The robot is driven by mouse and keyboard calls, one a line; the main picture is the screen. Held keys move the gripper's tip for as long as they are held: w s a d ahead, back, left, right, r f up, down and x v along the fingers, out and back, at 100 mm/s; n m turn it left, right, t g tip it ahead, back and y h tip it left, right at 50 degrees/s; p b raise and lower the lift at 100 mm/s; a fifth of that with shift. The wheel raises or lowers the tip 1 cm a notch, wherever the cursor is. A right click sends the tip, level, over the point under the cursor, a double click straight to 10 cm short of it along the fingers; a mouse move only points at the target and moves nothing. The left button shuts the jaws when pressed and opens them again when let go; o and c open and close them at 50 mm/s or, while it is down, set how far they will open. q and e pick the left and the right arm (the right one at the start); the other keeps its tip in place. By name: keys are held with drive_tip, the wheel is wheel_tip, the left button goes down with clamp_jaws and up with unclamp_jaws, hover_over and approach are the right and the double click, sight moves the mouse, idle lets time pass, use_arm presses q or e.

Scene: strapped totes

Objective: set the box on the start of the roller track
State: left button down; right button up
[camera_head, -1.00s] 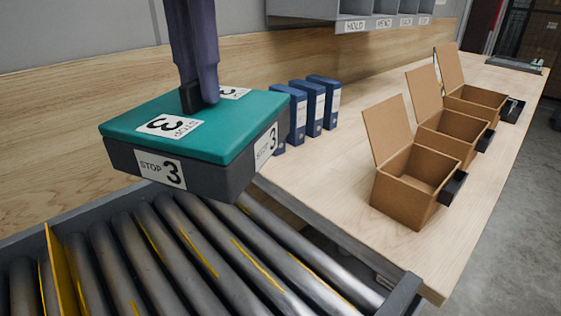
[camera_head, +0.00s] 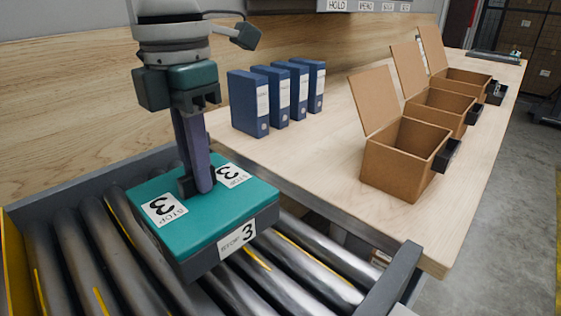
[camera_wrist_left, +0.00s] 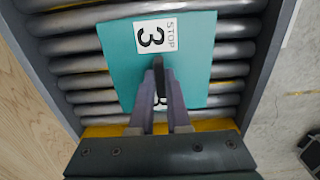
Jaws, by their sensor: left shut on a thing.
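The box (camera_head: 205,222) has a teal lid, a dark grey body and white "STOP 3" labels. My left gripper (camera_head: 197,188) is shut on the middle of its lid from above, with the fingers upright. The box is over the metal rollers of the roller track (camera_head: 115,235); I cannot tell whether its underside touches them. In the left wrist view the teal lid (camera_wrist_left: 195,75) lies across the rollers between the side rails, and the gripper (camera_wrist_left: 158,75) hides part of a label. My right gripper is not in view.
A wooden table (camera_head: 310,165) adjoins the track's far right side. It bears blue binders (camera_head: 248,102) and several open cardboard boxes (camera_head: 400,160). A yellow plate (camera_head: 14,262) stands at the track's left. A grey rail end (camera_head: 390,280) rises at the right.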

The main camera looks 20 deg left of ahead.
sight(203, 198)
use_arm(q)
drive_tip(key=shift+f, duration=2.5)
drive_tip(key=c, duration=0.9)
unclamp_jaws()
drive_tip(key=shift+f, duration=0.1)
